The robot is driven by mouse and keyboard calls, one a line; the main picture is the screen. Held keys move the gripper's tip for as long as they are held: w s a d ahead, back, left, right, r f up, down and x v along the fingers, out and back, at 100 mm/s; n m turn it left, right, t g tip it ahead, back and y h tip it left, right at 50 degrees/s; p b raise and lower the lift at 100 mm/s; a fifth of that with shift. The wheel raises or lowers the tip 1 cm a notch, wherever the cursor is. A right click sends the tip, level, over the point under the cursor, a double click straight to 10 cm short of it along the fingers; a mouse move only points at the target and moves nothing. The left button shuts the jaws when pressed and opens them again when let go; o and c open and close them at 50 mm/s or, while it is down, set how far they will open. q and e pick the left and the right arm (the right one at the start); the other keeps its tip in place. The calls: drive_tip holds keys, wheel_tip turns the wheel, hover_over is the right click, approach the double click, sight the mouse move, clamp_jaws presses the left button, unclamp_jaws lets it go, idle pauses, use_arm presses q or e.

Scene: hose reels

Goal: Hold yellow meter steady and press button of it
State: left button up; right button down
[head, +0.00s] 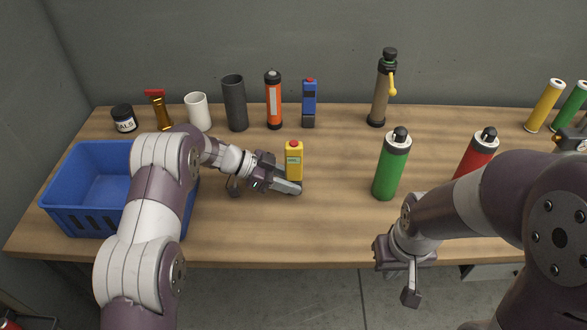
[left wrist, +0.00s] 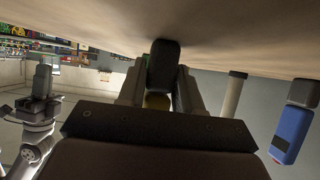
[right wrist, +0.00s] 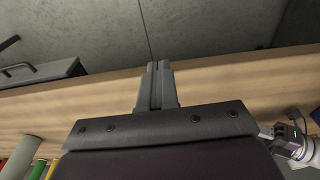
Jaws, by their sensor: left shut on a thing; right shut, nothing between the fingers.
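The yellow meter (head: 294,168) stands upright on the table, with a small screen on its front and a red button (head: 294,145) on top. My left gripper (head: 287,186) is shut on its lower part, low over the tabletop. In the left wrist view, a bit of the yellow meter (left wrist: 157,101) shows between the fingers; most of it is hidden. My right gripper (head: 411,297) is shut and empty, in front of the table's front edge and away from the meter. Its closed fingers show in the right wrist view (right wrist: 158,86).
A blue crate (head: 75,222) is on the left. A blue device (head: 309,104), an orange cylinder (head: 273,100), dark (head: 235,104) and white (head: 198,112) cups line the back. Green (head: 389,170) and red (head: 474,155) bottles stand right of the meter. Table between meter and green bottle is clear.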

wheel_tip(320, 180, up, 20)
drive_tip(key=m+t+y, duration=0.5)
drive_tip(key=m+y, duration=0.1)
drive_tip(key=m, duration=1.3)
hover_over(296, 147)
wheel_tip(296, 147, down, 8)
drive_tip(key=shift+f+t, duration=0.3)
drive_tip(key=shift+f, duration=0.1)
